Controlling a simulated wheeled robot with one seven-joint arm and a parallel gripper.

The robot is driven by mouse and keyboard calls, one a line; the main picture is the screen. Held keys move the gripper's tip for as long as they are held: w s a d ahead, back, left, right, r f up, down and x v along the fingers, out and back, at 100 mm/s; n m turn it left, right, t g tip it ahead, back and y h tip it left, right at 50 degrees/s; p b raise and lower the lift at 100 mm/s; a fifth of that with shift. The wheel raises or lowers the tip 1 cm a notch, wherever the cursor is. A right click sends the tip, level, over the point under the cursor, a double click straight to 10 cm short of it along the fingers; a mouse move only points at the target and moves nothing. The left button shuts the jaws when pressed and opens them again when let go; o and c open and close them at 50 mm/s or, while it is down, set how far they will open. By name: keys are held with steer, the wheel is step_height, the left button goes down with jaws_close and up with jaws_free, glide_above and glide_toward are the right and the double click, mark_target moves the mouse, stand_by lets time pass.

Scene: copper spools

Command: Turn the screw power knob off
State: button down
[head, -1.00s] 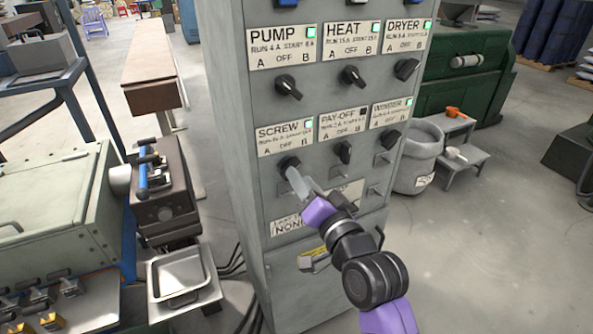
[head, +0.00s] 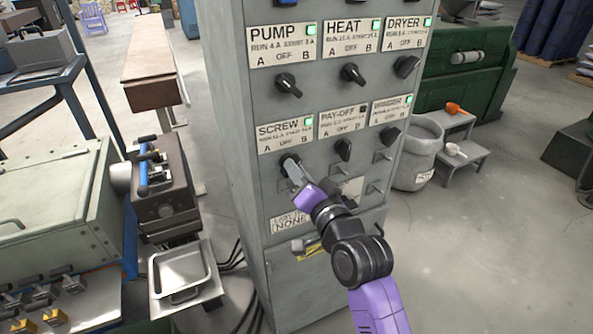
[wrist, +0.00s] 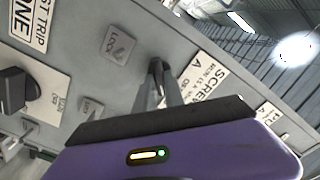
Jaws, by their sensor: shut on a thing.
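The SCREW label (head: 284,138) is on the grey cabinet, with a green lamp (head: 308,121) lit at its top right. The dark screw knob (head: 287,158) is below it, mostly hidden by my fingers, so I cannot tell its setting. My gripper (head: 292,167), on a purple arm, is shut on this knob. In the wrist view, the two grey fingers reach the dark knob (wrist: 155,68), beside the tilted SCREW label (wrist: 205,85).
PUMP (head: 287,84), HEAT (head: 352,73) and DRYER (head: 406,66) knobs are in the row above. The PAY-OFF knob (head: 343,149) and winder knob (head: 390,136) are to the right. A grey bin (head: 418,150) and small steps (head: 462,150) stand right of the cabinet.

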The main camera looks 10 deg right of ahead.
steer(key=shift+n+b, duration=0.3)
steer(key=shift+n, duration=0.1)
steer(key=shift+a+n+b, duration=0.1)
steer(key=shift+n+b, duration=2.2)
steer(key=shift+n, duration=1.7)
steer(key=c, duration=1.4)
jaws_free()
steer(key=shift+c, duration=0.2)
steer(key=shift+s, duration=0.15)
